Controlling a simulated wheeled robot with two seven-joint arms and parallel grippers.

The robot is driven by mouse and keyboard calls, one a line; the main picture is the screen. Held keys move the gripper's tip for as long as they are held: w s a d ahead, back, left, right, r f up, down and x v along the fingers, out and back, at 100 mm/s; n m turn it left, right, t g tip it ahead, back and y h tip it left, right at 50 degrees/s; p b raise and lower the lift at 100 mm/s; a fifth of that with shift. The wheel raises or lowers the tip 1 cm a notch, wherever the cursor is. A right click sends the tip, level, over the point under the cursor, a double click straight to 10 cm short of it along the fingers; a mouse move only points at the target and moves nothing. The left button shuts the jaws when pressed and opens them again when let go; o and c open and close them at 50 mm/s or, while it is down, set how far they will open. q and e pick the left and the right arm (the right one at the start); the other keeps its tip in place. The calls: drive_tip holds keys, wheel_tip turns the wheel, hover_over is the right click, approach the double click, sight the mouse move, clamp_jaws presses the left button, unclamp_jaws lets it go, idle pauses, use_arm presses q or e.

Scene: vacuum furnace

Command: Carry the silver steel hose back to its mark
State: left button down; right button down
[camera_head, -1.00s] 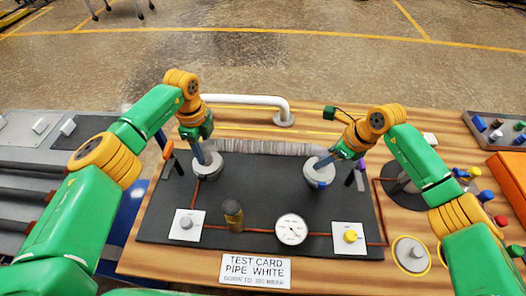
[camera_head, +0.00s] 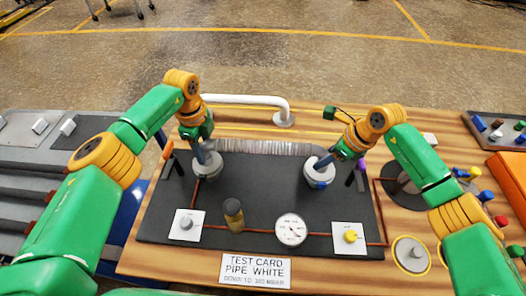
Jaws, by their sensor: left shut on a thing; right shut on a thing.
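The silver steel hose (camera_head: 262,147) is a ribbed tube lying left to right across the back of the dark panel (camera_head: 262,190). A grey round end piece shows at each end, the left one (camera_head: 208,168) and the right one (camera_head: 319,178). My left gripper (camera_head: 203,154) is shut on the left end from above. My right gripper (camera_head: 328,161) is shut on the right end. The fingers partly hide both ends. I cannot tell whether the ends touch the panel. The hose's mark cannot be made out.
A white pipe (camera_head: 250,100) stands behind the hose. On the panel are a gauge (camera_head: 291,230), a brown-black cylinder (camera_head: 233,213), a grey knob (camera_head: 187,223) and a yellow knob (camera_head: 350,236). A "TEST CARD PIPE WHITE" card (camera_head: 255,271) lies in front. Coloured parts lie at right.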

sight(327, 151)
drive_tip(key=shift+r, duration=0.1)
